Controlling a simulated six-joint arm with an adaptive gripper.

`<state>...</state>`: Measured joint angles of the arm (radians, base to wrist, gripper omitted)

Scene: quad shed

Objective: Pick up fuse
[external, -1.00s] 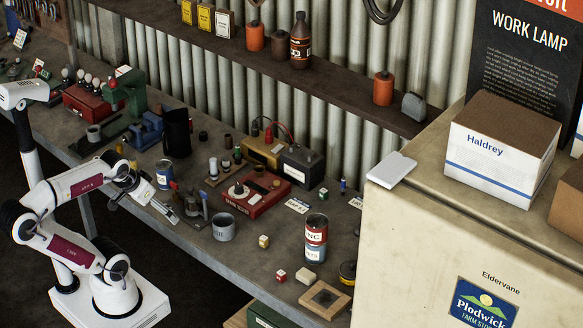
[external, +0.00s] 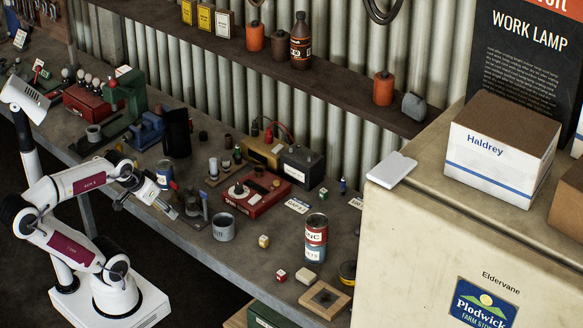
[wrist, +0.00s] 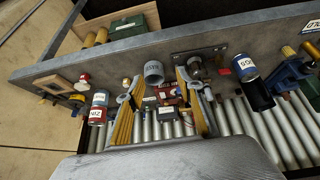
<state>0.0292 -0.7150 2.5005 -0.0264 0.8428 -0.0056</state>
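I cannot make out the fuse with certainty. A small blue upright piece (external: 343,185) stands on the workbench (external: 262,270) beyond a white label card, and a small dark cylinder (external: 203,135) stands near the wall; either is too small to identify. My gripper (external: 172,210) is over the bench's front edge, left of the grey mug (external: 223,228). In the wrist view my gripper (wrist: 160,76) has its two yellow-padded fingers spread apart. Nothing is held between them; the mug (wrist: 153,72) and a red box (wrist: 166,96) show beyond the gap.
A blue-labelled can (external: 165,174) and a metal stand (external: 196,208) are close to my gripper. A red-and-white can (external: 316,238), a wooden frame (external: 325,299) and small blocks stand to the right. A beige cabinet (external: 430,240) bounds the right side. The front middle bench is fairly clear.

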